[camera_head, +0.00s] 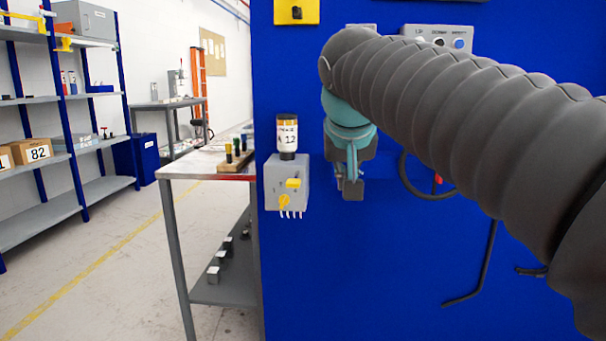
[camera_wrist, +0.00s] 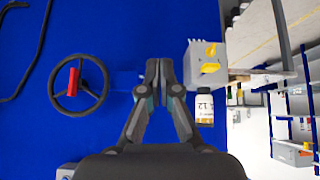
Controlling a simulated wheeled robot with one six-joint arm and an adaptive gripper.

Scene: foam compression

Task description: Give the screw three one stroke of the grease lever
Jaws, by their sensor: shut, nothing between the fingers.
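The grease unit (camera_head: 286,184) is a small grey box fixed at the left edge of the blue machine panel. A bottle labelled 12 (camera_head: 287,137) stands on top of it. A yellow lever (camera_head: 292,183) sticks out of its front, with a yellow round part (camera_head: 284,201) below and several white tubes underneath. In the wrist view the grease unit (camera_wrist: 205,64) appears rotated, to the right of my gripper (camera_wrist: 158,68). The gripper is shut, empty and apart from the unit. In the head view my gripper (camera_head: 353,188) is partly hidden by my arm, right of the unit.
A handwheel with a red handle (camera_wrist: 73,84) is on the blue panel, left in the wrist view. A metal table (camera_head: 190,165) stands left of the unit. Shelves (camera_head: 75,155) with boxes line the left wall. A dark hose and rod (camera_head: 488,260) hang at right.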

